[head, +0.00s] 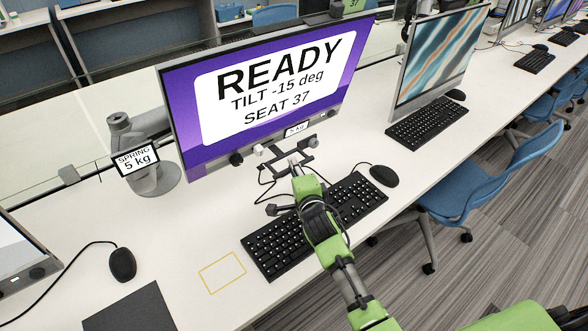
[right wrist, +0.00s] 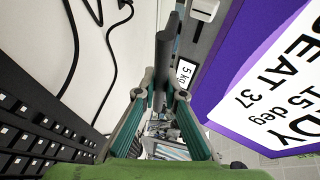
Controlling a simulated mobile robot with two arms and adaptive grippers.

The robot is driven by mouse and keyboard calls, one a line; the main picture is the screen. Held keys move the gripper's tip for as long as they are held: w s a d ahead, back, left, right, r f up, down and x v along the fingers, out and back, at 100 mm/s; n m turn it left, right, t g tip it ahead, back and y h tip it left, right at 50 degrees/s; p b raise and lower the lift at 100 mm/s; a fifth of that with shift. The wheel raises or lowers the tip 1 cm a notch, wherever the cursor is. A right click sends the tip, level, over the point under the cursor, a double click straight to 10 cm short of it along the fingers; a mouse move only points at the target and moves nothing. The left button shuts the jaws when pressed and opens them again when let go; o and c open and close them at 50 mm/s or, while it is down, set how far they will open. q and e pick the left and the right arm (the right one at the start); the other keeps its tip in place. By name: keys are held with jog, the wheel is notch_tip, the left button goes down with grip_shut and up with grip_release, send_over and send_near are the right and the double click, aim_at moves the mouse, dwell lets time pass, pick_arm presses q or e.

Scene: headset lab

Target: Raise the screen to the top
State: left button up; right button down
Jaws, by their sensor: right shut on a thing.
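The screen (head: 260,85) is a monitor with a purple picture reading "READY, TILT -15 deg, SEAT 37". It stands on a grey monitor arm (head: 150,170) labelled "SPRING 5 kg". A dark bracket-like handle (head: 272,158) shows below the screen's lower edge, near a "5 kg" tag (head: 297,130). My right gripper (head: 295,163) is at this handle. In the right wrist view, the fingers (right wrist: 161,95) are shut on a dark bar (right wrist: 168,50), with the screen (right wrist: 235,85) close on the right. My left gripper is not in view.
A keyboard (head: 315,222) lies under my right arm, with a mouse (head: 384,175) to its right. A second monitor (head: 440,55) stands close on the right. A yellow outline (head: 222,272) marks bare desk. A glass divider (head: 60,130) runs behind.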

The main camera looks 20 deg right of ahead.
notch_tip(320, 180, up, 8)
jog(key=p, duration=0.4)
jog(key=shift+w+f, duration=0.1)
jog(key=c, duration=2.1)
grip_release()
jog(key=shift+f, duration=0.1)
